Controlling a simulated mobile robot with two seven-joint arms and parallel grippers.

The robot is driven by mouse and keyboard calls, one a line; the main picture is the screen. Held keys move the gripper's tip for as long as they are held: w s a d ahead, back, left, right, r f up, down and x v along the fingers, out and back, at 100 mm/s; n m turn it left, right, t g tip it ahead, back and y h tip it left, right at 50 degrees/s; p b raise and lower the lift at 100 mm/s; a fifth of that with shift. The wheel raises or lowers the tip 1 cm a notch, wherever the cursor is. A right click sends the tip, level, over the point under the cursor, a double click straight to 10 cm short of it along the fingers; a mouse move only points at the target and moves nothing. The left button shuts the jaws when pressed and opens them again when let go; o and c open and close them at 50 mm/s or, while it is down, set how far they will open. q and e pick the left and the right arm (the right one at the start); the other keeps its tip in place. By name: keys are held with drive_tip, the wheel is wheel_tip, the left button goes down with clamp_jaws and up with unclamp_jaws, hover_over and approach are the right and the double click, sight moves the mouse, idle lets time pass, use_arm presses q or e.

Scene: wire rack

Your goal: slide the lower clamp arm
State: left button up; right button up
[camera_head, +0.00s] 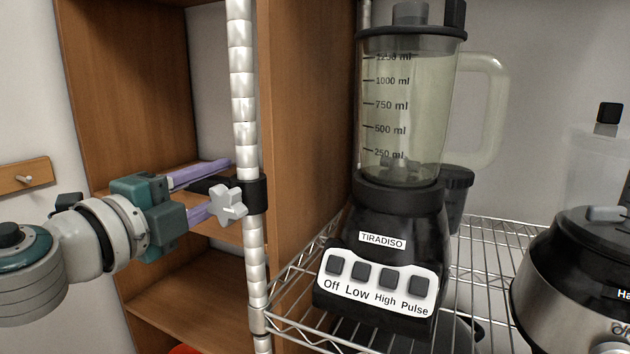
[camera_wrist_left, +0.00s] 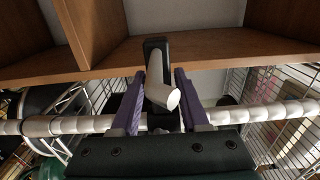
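The clamp arm (camera_head: 208,185) is black and sits on a black collar (camera_head: 256,193) around the white ribbed post (camera_head: 246,130). A pale grey star-shaped knob (camera_head: 229,203) is on the collar's front. My left gripper (camera_head: 220,187) reaches in from the left, its purple fingers above and below the arm. In the left wrist view, the fingers (camera_wrist_left: 160,75) stand open on either side of the black arm (camera_wrist_left: 156,52) and the pale knob (camera_wrist_left: 162,95), with small gaps showing. Only one clamp shows. My right gripper is not in view.
A blender (camera_head: 380,240) stands on the wire shelf (camera_head: 490,255) just right of the post. A steel appliance (camera_head: 580,285) is at the far right. A brown wooden shelf unit (camera_head: 150,90) stands behind the post and my left gripper.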

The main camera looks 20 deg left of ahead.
use_arm(q)
drive_tip(key=shift+o, duration=1)
drive_tip(key=shift+s+f, duration=0.1)
drive_tip(key=s+b, duration=0.3)
drive_tip(key=s, duration=0.6)
drive_tip(key=shift+s+a, duration=0.35)
drive_tip(key=shift+a, duration=0.05)
